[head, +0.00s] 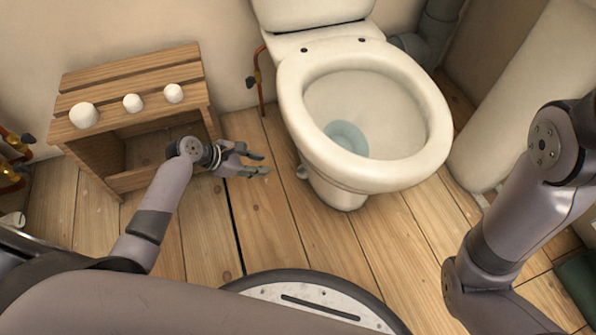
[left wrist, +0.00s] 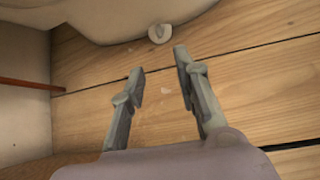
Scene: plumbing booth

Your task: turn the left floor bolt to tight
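The white toilet (head: 340,185) stands on the plank floor. The left floor bolt (head: 302,172) is a small pale knob at the left side of its foot. The bolt also shows in the left wrist view (left wrist: 160,34), at the toilet's edge just beyond my fingertips. My left gripper (head: 265,164) is low over the floor, to the left of the bolt. Its two fingers (left wrist: 160,62) are apart with nothing between them, and they do not touch the bolt. How far the bolt is turned cannot be told. My right gripper is out of view.
A wooden slatted stool (head: 130,85) with several white rolls or knobs on top stands at the left. A copper pipe with a valve (head: 256,82) runs up the wall behind. A white cylinder (head: 510,90) stands at the right. Floor (head: 285,225) before the toilet is clear.

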